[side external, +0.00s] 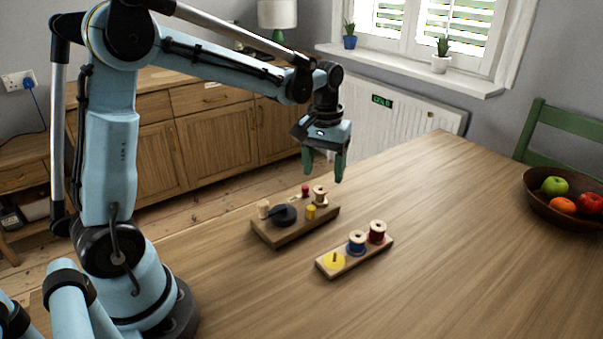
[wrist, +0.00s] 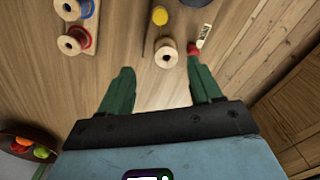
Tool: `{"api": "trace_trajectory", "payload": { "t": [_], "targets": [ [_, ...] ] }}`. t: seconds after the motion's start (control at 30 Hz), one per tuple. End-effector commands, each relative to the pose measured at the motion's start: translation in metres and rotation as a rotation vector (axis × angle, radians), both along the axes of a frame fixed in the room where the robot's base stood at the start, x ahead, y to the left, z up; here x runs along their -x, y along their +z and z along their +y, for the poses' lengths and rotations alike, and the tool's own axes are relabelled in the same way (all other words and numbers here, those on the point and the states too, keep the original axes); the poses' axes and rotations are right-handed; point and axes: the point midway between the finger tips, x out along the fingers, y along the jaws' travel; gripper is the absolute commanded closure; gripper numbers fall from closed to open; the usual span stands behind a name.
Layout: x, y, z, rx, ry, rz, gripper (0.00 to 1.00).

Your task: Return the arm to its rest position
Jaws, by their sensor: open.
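My gripper (side external: 324,162) is open and empty, raised above the far side of the wooden table (side external: 440,220). In the wrist view its two green fingers (wrist: 160,90) stand apart with only tabletop and floor between them. Below it in the side view is a wooden board (side external: 290,235) with a black round piece (side external: 284,215), a wooden spool (side external: 320,195), a yellow peg (side external: 311,212) and a red-topped piece (side external: 305,191). My gripper touches none of these.
A smaller board (side external: 355,262) holds a yellow disc (side external: 334,261), a blue spool (side external: 356,242) and a red spool (side external: 377,232). A fruit bowl (side external: 540,198) stands at the right, near a green chair (side external: 560,125). The table's middle right is clear. A radiator (side external: 410,122) and sideboard (side external: 215,140) stand behind.

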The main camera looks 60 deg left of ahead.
Motion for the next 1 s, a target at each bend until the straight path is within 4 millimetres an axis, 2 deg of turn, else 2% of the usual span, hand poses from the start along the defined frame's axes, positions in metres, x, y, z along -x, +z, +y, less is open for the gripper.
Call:
{"api": "trace_trajectory", "payload": {
  "t": [0.3,0.5,0.8,1.0],
  "targets": [
    [0.037,0.030,-0.023,-0.033,-0.149,-0.172,0.36],
    [0.067,0.040,-0.039,-0.067,-0.266,-0.311,0.36],
    [0.106,0.036,-0.057,-0.127,-0.426,-0.506,0.36],
    [0.118,0.030,-0.062,-0.153,-0.482,-0.581,0.36]
  ]
}}
